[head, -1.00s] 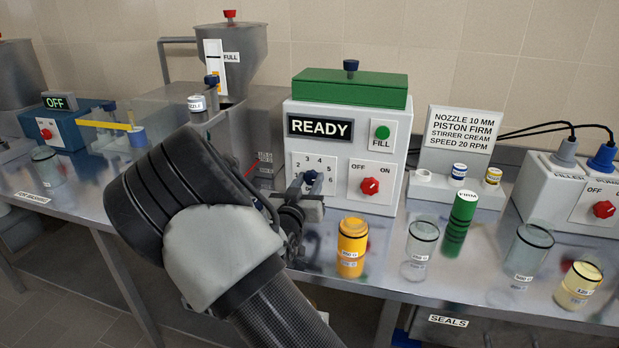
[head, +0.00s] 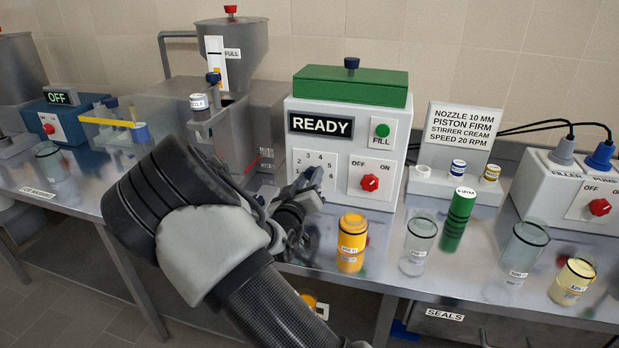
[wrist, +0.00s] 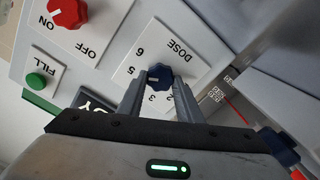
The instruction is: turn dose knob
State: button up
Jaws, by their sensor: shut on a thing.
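The dose knob (wrist: 160,77) is dark blue and sits on a white panel marked DOSE with numbers around it. In the wrist view my gripper (wrist: 159,84) has one finger on each side of the knob and is shut on it. A small white mark on the knob lies on its side toward the 5 and the hidden 4. In the head view my gripper (head: 308,184) is at the dose panel (head: 309,163) on the lower left of the white machine, and hides most of the knob. The machine's display (head: 321,125) reads READY.
Right of the dose panel are a red OFF/ON knob (head: 370,183) and a green FILL button (head: 382,130). A hopper (head: 235,50) stands behind left.

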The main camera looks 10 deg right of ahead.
jog(key=shift+f, duration=0.1)
jog(key=o, duration=1)
jog(key=shift+o, duration=0.2)
jog(key=p+v, duration=0.1)
jog(key=v, duration=1.6)
jog(key=shift+s, duration=0.25)
